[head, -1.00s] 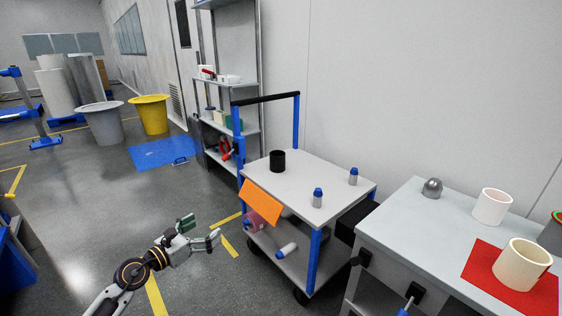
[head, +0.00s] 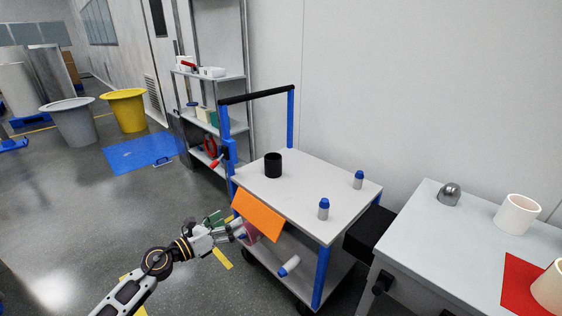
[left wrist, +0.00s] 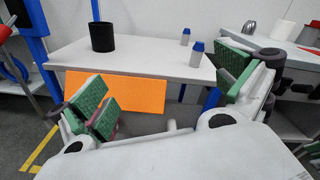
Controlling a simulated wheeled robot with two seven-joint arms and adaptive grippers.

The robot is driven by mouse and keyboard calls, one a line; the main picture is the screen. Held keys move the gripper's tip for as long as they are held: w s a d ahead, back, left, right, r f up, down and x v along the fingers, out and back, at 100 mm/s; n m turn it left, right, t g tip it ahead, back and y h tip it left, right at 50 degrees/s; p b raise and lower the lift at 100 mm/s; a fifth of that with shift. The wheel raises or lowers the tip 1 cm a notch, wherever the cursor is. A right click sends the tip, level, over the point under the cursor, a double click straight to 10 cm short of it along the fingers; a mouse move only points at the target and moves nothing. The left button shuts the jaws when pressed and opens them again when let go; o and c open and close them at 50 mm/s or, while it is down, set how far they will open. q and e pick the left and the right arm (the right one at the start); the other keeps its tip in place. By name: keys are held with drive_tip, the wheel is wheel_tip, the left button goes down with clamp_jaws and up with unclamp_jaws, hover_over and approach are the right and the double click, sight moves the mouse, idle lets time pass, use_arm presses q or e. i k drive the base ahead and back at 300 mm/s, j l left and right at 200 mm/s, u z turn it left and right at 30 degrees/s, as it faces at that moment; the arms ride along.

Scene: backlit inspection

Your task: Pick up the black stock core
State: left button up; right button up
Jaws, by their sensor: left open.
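The black stock core (head: 273,165) is a short black cylinder standing upright on the top of the cart (head: 298,189), near its far left corner. It also shows in the left wrist view (left wrist: 102,37), on the tabletop beyond my fingers. My left gripper (head: 228,226) is open and empty, in front of and lower than the cart top, by the orange sheet. In the left wrist view its green-padded fingers (left wrist: 165,90) are wide apart with nothing between them. My right gripper is not in view.
An orange sheet (head: 257,215) hangs at the cart's front edge. Two blue-capped bottles (head: 323,209) (head: 358,180) stand on the cart's right part. A blue post and black handle (head: 257,94) rise at its far side. A grey bench (head: 441,243) stands at right.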

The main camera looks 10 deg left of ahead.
sight(273, 165)
drive_tip(key=i+j+z, duration=0.4)
drive_tip(key=i+j, duration=0.15)
drive_tip(key=j, duration=0.2)
drive_tip(key=i+j+z, duration=0.25)
drive_tip(key=j, duration=0.2)
